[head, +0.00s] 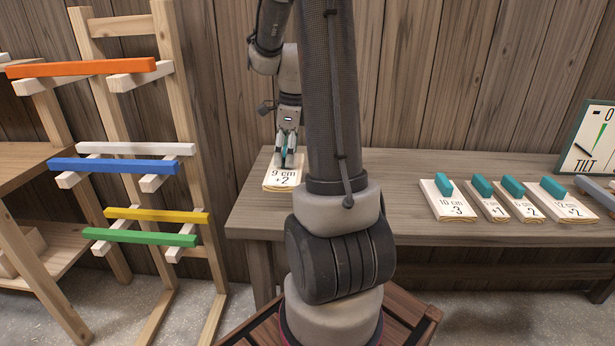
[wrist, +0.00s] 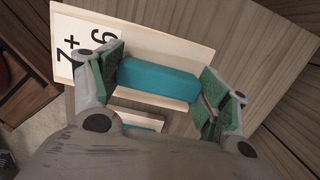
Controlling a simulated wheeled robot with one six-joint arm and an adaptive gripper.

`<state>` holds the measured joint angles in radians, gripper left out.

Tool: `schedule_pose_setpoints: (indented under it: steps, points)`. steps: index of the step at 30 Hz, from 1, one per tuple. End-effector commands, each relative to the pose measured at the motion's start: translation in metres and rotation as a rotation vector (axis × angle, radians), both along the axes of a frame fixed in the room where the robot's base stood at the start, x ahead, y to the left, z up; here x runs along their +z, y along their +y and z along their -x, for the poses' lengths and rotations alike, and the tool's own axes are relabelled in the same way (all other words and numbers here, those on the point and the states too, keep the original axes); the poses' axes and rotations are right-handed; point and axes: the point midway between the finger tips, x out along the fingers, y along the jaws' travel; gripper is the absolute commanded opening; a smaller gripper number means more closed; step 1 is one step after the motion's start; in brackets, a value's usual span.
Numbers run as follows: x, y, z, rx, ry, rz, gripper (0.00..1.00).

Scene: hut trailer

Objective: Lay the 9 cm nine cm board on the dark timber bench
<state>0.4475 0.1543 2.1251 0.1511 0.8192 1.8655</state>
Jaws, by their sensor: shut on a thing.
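The 9 cm board (head: 282,178) is a pale, flat board marked "9 cm +2". It is at the left end of the grey-brown wall bench (head: 400,170); I cannot tell whether it rests there or is just lifted. My gripper (head: 287,150) is shut on its teal handle (wrist: 158,80). In the wrist view the board (wrist: 150,32) lies under the fingers, its label at the left.
Several similar boards with teal handles, including a 10 cm one (head: 447,203), lie to the right. Another board (wrist: 135,118) shows below the held one in the wrist view. A tilt gauge (head: 590,140) stands far right. A rack (head: 170,70) with coloured bars stands left.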

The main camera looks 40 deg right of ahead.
Motion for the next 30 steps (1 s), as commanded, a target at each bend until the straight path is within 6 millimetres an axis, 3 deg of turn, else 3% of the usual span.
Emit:
schedule_pose_setpoints:
  steps: [3, 15, 26, 27, 30]
  points:
    - [-0.023, 0.000, 0.001, -0.001, 0.004, -0.002, 0.47]
    - [-0.070, 0.000, 0.001, 0.000, 0.003, -0.002, 0.47]
    - [-0.075, 0.000, 0.000, 0.000, 0.000, 0.000, 0.47]
    - [-0.075, 0.000, 0.000, 0.000, 0.000, 0.000, 0.79]
    - [-0.075, 0.000, 0.000, 0.000, 0.000, 0.000, 0.97]
